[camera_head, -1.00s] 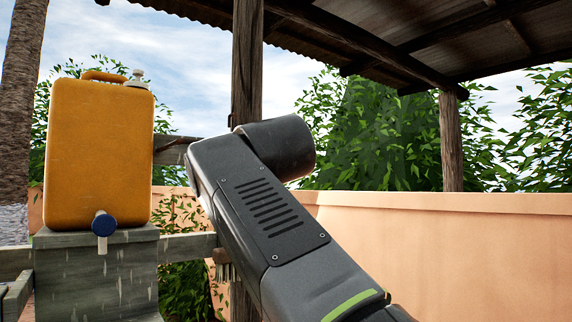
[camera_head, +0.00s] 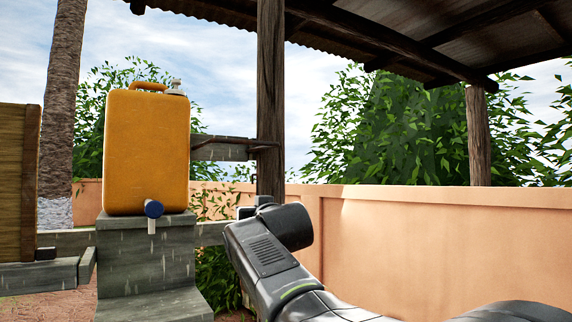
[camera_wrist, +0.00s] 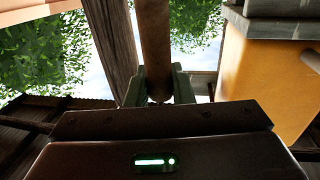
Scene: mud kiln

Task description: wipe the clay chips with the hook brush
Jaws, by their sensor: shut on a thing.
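My gripper (camera_wrist: 158,88) is shut on a brown wooden handle (camera_wrist: 155,45), which appears to be the hook brush, in the wrist view. The handle runs up out of the top of the picture between the two greenish fingers. The brush's bristle end cannot be made out. In the head view my arm reaches toward the wooden post, and its wrist hides most of the gripper and the brush. No clay chips show in either view.
A yellow jerrycan (camera_head: 147,150) with a blue tap stands on a grey stepped stand (camera_head: 145,260). A dark wooden post (camera_head: 270,100) rises close to my wrist. A peach wall (camera_head: 430,240) runs along the right. A wooden panel (camera_head: 18,180) stands at far left.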

